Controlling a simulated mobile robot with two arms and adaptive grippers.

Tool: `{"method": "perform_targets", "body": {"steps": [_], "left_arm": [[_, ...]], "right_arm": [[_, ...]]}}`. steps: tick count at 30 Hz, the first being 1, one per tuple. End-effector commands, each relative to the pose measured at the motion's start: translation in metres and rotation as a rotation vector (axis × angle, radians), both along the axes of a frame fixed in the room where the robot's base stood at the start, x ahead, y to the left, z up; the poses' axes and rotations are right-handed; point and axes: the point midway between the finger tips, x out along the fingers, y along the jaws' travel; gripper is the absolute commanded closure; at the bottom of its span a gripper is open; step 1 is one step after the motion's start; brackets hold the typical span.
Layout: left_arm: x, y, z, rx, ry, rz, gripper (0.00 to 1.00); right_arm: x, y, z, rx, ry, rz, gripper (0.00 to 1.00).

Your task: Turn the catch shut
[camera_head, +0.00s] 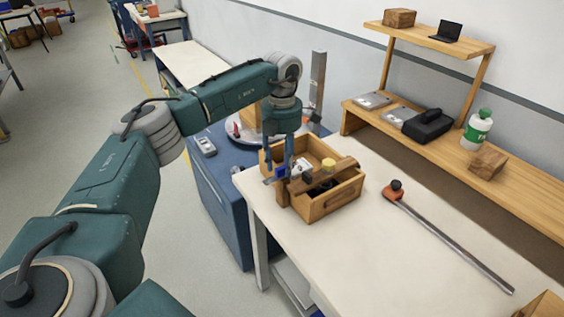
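My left gripper (279,172) points down at the left end of a wooden box (330,207) on the white table. Its two fingers stand apart, with a gap between them. Small blue and grey parts show around the fingertips, and I cannot tell whether the fingers touch them. The open-topped box has a wooden bar (325,176) across it and holds a yellow-topped item (328,164) and dark items. I cannot pick out a catch for certain; the fingers and small parts crowd that end of the box. My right gripper is not in view.
On the white table (400,245), a long rod (450,243) with an orange and black head lies right of the box. A wooden shelf (520,196) behind carries a bottle (477,130), a black case (428,126) and a wood block (487,164). A blue cabinet (222,200) stands left.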

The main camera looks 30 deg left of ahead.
Motion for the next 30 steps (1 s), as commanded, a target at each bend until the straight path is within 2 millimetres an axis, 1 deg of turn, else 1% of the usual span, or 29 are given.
{"method": "perform_targets", "body": {"steps": [1,3,5,8,12,14,18,19,23,30], "left_arm": [[0.000,0.000,-0.004,0.000,0.001,0.000,0.60],[-0.001,0.000,-0.008,0.000,0.001,0.000,0.60],[0.000,0.000,-0.010,0.000,0.000,0.000,0.60],[0.000,0.000,-0.011,0.000,-0.001,0.000,0.60],[0.000,0.000,-0.011,0.000,-0.001,0.000,0.60],[0.000,0.000,-0.011,0.000,-0.001,0.000,0.70],[0.000,0.000,-0.011,0.000,-0.001,0.000,0.98],[0.000,0.000,-0.010,0.000,-0.001,0.000,1.00],[0.000,0.000,-0.010,0.000,-0.001,0.001,1.00],[0.000,0.000,-0.009,0.000,-0.001,0.046,1.00]], "right_arm": [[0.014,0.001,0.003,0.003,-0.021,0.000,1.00],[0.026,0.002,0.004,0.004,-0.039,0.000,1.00],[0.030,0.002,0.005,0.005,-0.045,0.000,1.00],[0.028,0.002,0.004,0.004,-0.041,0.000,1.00],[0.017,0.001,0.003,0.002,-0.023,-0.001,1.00],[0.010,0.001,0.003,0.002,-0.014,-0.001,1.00],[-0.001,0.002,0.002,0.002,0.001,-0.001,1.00],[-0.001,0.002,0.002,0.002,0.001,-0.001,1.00],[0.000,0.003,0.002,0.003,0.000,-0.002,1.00],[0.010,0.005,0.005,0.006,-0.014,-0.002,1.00]]}}
